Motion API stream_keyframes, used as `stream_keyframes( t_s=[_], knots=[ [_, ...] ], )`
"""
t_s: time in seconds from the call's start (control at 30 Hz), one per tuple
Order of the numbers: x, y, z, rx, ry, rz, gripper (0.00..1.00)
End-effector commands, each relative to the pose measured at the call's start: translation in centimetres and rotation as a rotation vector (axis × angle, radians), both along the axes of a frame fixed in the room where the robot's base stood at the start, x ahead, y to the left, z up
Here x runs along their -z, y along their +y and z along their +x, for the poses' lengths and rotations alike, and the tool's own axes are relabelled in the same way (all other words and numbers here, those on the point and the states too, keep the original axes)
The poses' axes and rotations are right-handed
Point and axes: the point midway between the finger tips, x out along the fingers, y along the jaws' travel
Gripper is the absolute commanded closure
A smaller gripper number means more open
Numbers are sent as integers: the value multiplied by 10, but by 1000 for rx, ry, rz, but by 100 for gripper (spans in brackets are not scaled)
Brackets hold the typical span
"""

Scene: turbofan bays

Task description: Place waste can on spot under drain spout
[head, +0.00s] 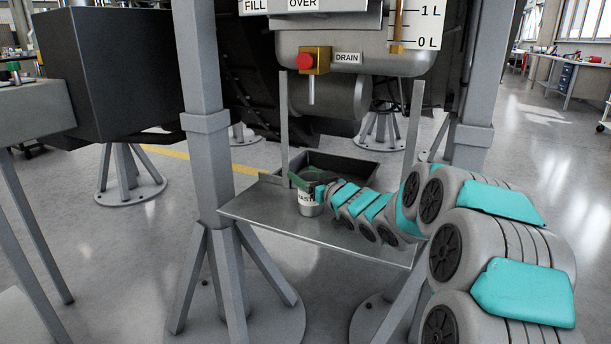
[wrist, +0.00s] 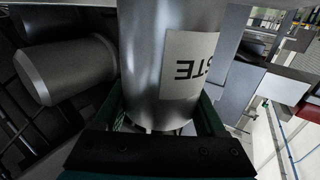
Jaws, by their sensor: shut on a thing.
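The waste can (head: 310,205) is a small metal can with a white label, upright at the shelf in the head view. It fills the middle of the wrist view (wrist: 150,70), with part of its label showing. My gripper (head: 304,184) is shut on the can, its green fingers around it. The drain spout (head: 311,92) hangs down from a brass valve with a red knob, beside the DRAIN label. The can is below the spout. I cannot tell whether the can touches the shelf, and the marked spot is hidden.
The metal shelf (head: 345,238) has a free front part. A dark tray (head: 345,165) stands behind the can. Thin upright posts (head: 284,125) rise at both sides, and thick grey frame legs (head: 205,130) flank the shelf. A tank (head: 355,52) is above.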

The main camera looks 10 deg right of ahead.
Motion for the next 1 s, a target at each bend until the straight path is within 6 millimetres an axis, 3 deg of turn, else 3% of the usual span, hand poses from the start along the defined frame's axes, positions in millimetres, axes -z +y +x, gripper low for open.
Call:
stream_keyframes(
  t_s=[0.03,0.27,0.6,0.77,1.0],
  knots=[
    [2,0,0,0,0,0,26],
    [1,0,0,0,0,0,0],
    [-2,-1,-2,1,0,0,0],
    [-2,-12,-21,3,0,-2,0],
    [-2,-32,-68,4,0,0,0]
  ],
)
